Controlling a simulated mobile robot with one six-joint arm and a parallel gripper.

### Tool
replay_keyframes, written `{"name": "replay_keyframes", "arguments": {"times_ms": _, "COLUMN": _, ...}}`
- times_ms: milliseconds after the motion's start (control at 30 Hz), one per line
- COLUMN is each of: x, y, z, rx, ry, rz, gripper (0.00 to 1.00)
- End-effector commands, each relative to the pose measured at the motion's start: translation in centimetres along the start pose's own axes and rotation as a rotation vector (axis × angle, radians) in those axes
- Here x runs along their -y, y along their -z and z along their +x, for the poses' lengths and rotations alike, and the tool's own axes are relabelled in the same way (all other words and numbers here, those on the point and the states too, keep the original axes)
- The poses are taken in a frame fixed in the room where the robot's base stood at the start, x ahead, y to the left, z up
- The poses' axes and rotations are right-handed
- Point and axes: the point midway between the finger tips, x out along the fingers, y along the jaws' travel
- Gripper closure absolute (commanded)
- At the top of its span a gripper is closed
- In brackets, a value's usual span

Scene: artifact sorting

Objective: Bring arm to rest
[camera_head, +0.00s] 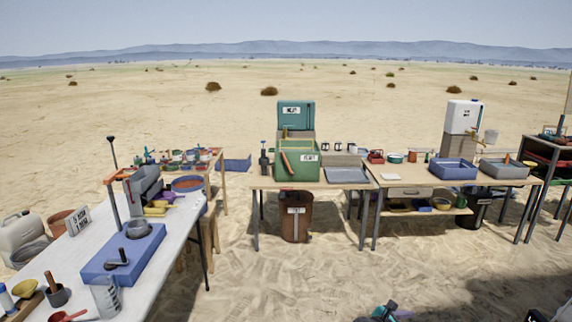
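A small dark shape with a teal part (385,312) pokes up at the bottom edge, right of centre. It may be part of my arm, but too little of it shows to be sure. My gripper's fingers cannot be made out, so I cannot tell whether it is open, shut or holding anything. Another dark bit shows at the bottom right edge and is also too cut off to name.
A white table (165,262) with a blue tray (100,262) stands at the left. Wooden tables at the centre hold a green box (297,168), a grey tray (346,175) and a blue bin (452,170). A dark shelf (545,155) stands far right. Sandy ground (300,280) lies open in front.

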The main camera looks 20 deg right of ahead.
Motion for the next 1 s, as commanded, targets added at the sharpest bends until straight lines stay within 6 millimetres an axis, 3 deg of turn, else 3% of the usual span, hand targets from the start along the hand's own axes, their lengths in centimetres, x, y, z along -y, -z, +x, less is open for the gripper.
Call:
{"name": "replay_keyframes", "arguments": {"times_ms": 33, "x": -0.1, "y": 2.7, "z": -0.9, "rx": -0.038, "ry": -0.001, "rz": 0.006, "gripper": 0.55}}
{"name": "replay_keyframes", "arguments": {"times_ms": 100, "x": 0.1, "y": 6.0, "z": -2.0, "rx": -0.091, "ry": 0.006, "rz": 0.027, "gripper": 0.55}}
{"name": "replay_keyframes", "arguments": {"times_ms": 267, "x": 1.2, "y": 13.4, "z": -4.8, "rx": -0.211, "ry": 0.044, "rz": 0.085, "gripper": 0.55}}
{"name": "replay_keyframes", "arguments": {"times_ms": 467, "x": 4.1, "y": 22.1, "z": -8.7, "rx": -0.354, "ry": 0.137, "rz": 0.176, "gripper": 0.55}}
{"name": "replay_keyframes", "arguments": {"times_ms": 800, "x": 12.4, "y": 34.7, "z": -16.3, "rx": -0.543, "ry": 0.440, "rz": 0.392, "gripper": 0.55}}
{"name": "replay_keyframes", "arguments": {"times_ms": 1000, "x": 17.8, "y": 39.6, "z": -21.0, "rx": -0.587, "ry": 0.699, "rz": 0.563, "gripper": 0.55}}
